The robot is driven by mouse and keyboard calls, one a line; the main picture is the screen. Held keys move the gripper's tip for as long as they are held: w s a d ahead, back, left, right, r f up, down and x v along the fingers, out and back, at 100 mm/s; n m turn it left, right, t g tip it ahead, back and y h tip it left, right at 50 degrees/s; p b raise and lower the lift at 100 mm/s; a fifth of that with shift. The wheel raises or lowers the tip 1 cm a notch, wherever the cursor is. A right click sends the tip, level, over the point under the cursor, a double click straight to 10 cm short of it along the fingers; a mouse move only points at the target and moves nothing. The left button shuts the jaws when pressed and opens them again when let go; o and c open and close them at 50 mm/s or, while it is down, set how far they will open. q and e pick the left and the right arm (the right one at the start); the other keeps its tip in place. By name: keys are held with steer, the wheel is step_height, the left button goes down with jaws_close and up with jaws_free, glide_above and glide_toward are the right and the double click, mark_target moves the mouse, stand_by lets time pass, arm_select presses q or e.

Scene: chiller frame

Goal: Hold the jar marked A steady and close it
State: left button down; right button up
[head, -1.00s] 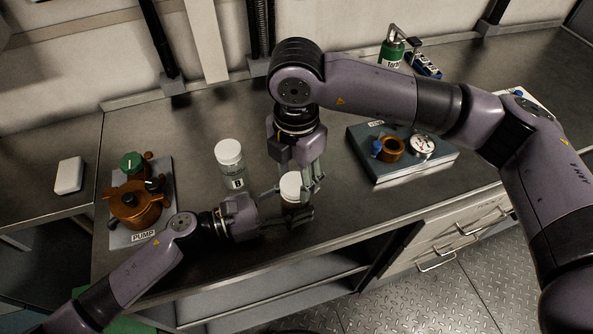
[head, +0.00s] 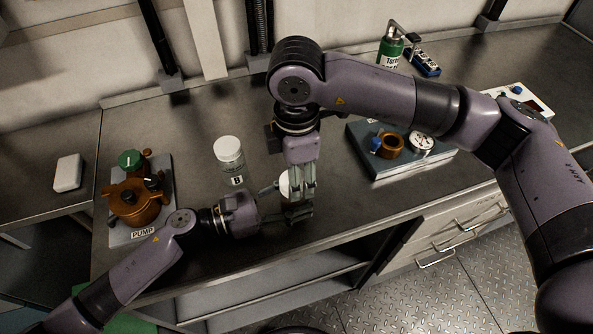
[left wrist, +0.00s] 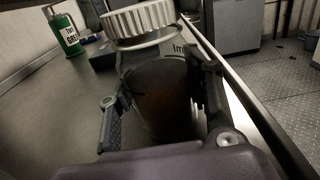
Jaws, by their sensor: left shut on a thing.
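The jar marked A (left wrist: 160,95) is a clear jar with dark contents, upright between the fingers of my left gripper (head: 287,202). Its ribbed white lid (left wrist: 140,20) is at the jar's mouth in the left wrist view, and part of it also shows in the head view (head: 284,186). I cannot tell how tightly the lid is seated. The left gripper is shut around the jar's body from the left. My right gripper (head: 303,192) points down at the lid and partly covers it; whether its fingers grip the lid is hidden. The A label is not visible.
A jar marked B (head: 231,160) with a white lid stands behind and left. A pump (head: 137,203) is at the left, and a grey block with a gauge (head: 405,160) at the right. A green bottle (head: 391,50) stands at the back. The bench's front edge is close.

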steer(key=o, duration=0.4)
steer(key=shift+o, duration=0.2)
steer(key=shift+r, duration=0.1)
steer(key=shift+r, duration=2.2)
steer(key=shift+c, duration=0.5)
